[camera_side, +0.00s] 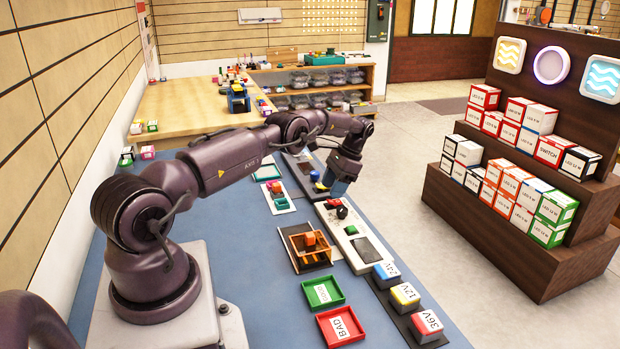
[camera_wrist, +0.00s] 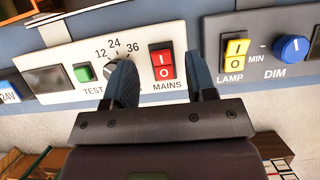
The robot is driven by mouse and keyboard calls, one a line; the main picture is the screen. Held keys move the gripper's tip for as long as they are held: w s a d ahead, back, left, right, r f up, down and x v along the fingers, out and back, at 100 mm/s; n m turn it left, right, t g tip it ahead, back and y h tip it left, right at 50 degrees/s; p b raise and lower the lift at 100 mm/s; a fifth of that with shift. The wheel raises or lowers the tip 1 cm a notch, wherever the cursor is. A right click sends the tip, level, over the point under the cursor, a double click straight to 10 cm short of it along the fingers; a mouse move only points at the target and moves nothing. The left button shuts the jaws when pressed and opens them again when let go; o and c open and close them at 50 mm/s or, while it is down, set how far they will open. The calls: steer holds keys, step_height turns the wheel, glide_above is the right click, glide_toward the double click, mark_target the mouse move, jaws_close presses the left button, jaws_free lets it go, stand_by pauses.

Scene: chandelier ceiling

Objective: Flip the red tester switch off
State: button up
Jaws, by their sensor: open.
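The red tester switch (camera_wrist: 162,64) is a rocker marked I and O, set in the white tester panel (camera_wrist: 75,75) above the word MAINS. I cannot tell which half is pressed in. It shows small in the side view (camera_side: 333,203), just below my gripper (camera_side: 338,190). In the wrist view my gripper (camera_wrist: 163,78) is open and empty, with one blue-grey finger on each side of the switch. The fingers appear apart from the switch; their height above it is unclear. The tester also has a black dial (camera_side: 342,212) and a green button (camera_wrist: 84,72).
Beside the tester, another panel holds a yellow LAMP switch (camera_wrist: 236,50) and a blue DIM knob (camera_wrist: 292,47), close to the right finger. On the bench are an orange open box (camera_side: 305,247), a green tray (camera_side: 322,292), a red BAD tray (camera_side: 341,326) and voltage-labelled blocks (camera_side: 405,295).

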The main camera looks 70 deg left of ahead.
steer(key=s+d+r, duration=0.8)
steer(key=s+r, duration=0.1)
steer(key=s, duration=0.2)
steer(key=shift+d+r, duration=0.4)
steer(key=shift+w, duration=0.1)
